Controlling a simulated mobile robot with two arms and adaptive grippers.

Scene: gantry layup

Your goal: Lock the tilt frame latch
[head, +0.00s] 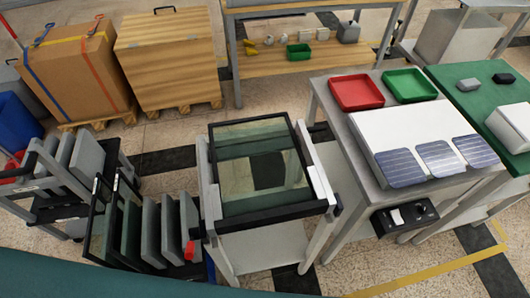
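The tilt frame, a black rectangular frame (217,170) around a glass pane (235,203), lies on a grey stand (205,180) in the middle of the head view. A black bar runs along its front edge. A small red part (190,250) shows by the front left corner, beside the rack; I cannot tell whether it is the latch. A pale block (321,185) sits at the frame's right edge. I cannot make out whether the latch is locked. Neither gripper is in view.
Racks of upright grey panels (150,233) stand close on the left. A grey table (351,168) with red (356,92) and green trays (409,85) and solar cells (400,167) stands on the right. A black control box (404,217) hangs at its front. Floor shows in front.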

